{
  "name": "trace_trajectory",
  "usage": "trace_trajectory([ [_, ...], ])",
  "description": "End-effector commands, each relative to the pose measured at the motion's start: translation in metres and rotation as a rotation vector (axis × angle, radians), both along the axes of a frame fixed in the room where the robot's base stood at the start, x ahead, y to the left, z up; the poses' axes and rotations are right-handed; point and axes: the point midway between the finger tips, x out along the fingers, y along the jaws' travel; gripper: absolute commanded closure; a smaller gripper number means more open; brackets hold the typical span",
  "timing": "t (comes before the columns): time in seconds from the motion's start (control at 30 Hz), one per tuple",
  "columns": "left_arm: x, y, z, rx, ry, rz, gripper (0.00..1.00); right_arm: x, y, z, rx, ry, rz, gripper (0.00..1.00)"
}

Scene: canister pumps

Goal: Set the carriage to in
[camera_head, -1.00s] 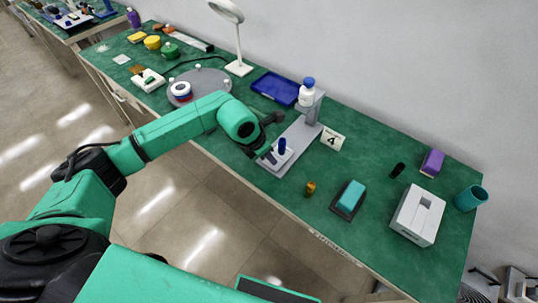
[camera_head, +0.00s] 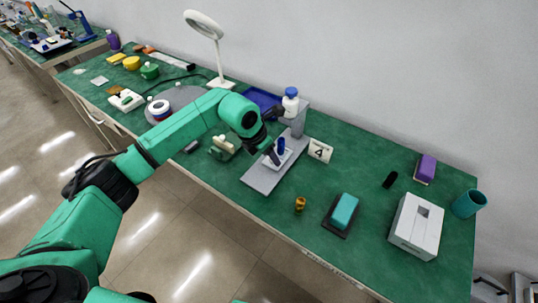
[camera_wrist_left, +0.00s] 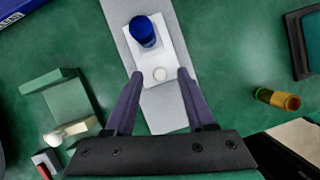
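The pump (camera_head: 262,179) is a long grey base with an upright post at its far end, carrying a white bottle with a blue cap (camera_head: 291,98). The carriage (camera_head: 272,163) is a white plate with an upright blue peg (camera_head: 281,146), sitting on the base near the post. My right gripper is out of view.
A card marked 4 (camera_head: 320,150) stands right of the pump. A green block-shaped device (camera_head: 222,147) sits close on the left. A small amber cylinder (camera_head: 300,204), a teal block on a dark pad (camera_head: 344,211) and a white slotted box (camera_head: 416,226) stand to the right.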

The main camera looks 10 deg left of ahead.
Motion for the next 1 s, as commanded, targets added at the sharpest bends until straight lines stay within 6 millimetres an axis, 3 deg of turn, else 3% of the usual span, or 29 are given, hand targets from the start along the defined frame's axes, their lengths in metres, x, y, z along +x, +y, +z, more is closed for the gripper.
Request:
trace_trajectory([
  [0.27,0.0,0.001,0.001,0.001,-0.001,0.0,0.46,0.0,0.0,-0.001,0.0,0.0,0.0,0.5],
  [0.37,-0.002,0.004,0.01,0.002,-0.002,0.001,0.46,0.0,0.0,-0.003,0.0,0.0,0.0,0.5],
  [0.8,-0.038,0.029,0.117,0.001,-0.003,0.0,0.46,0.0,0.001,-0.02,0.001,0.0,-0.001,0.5],
  [1.0,-0.044,0.033,0.134,0.001,0.0,0.0,0.46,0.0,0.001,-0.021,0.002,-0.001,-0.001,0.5],
])
